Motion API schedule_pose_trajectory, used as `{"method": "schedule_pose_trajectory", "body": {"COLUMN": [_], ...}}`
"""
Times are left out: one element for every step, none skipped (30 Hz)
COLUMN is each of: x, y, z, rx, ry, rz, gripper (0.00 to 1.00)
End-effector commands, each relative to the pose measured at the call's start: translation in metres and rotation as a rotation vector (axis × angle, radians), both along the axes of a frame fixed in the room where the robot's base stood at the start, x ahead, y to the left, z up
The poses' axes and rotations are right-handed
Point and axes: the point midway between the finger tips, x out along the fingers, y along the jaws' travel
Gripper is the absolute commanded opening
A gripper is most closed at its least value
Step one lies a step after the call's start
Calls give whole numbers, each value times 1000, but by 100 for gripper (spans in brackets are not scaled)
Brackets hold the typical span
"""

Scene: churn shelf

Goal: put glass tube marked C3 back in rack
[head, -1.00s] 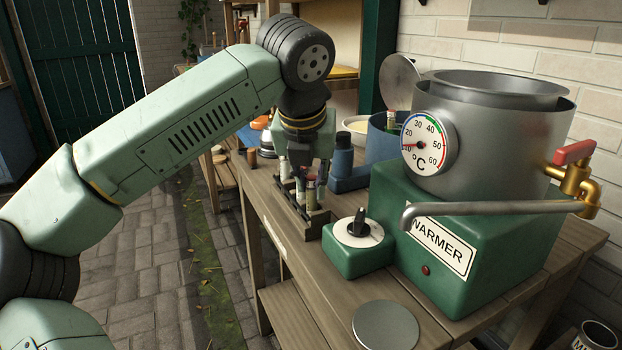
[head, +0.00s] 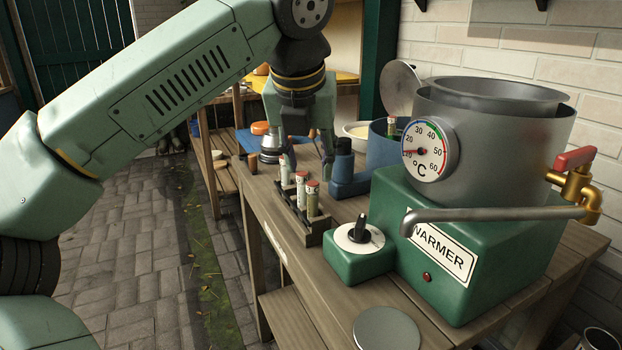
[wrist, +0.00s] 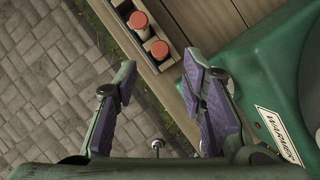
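The rack (head: 318,236) is a dark narrow holder on the bench's left edge. Three upright tubes stand in it: a far one (head: 284,172), a middle one (head: 301,190) and a near one (head: 312,200). Two reddish caps show in the wrist view, on one tube (wrist: 139,20) and another (wrist: 159,50). Another tube (head: 391,127) stands upright in the blue container (head: 378,148). I cannot read C3 on any tube. My gripper (head: 309,158) is open and empty behind and above the rack. Its spread fingers also show in the wrist view (wrist: 160,80).
The green warmer (head: 450,245) with its metal pot (head: 490,130) and spout fills the bench's right side. A dial box (head: 358,250) stands right of the rack. A blue item (head: 345,175) stands behind it. A metal disc (head: 385,326) lies at the front.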

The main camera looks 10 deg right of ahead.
Motion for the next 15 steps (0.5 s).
{"method": "schedule_pose_trajectory", "body": {"x": [-4, -6, -9, -11, -13, -15, -17, -18, -19, -20, -21, -21, -22, -22, -22], "y": [3, 4, 5, 6, 6, 7, 8, 9, 9, 9, 10, 10, 10, 10, 10], "z": [11, 16, 23, 28, 31, 37, 40, 43, 46, 47, 48, 50, 50, 51, 51], "rx": [2, 0, 0, 0, 0, 0, 0, 1, 0, 0, 0, 0, 0, 0, 0], "ry": [-3, -2, -3, -2, -1, -1, -1, -1, -1, -1, 0, 0, 0, 0, 1], "rz": [4, 4, 4, 4, 3, 3, 3, 2, 1, 1, 1, 1, 1, 1, 1], "gripper": [38, 38, 38, 38, 38, 38, 38, 38, 38, 38, 38, 38, 38, 38, 38]}}
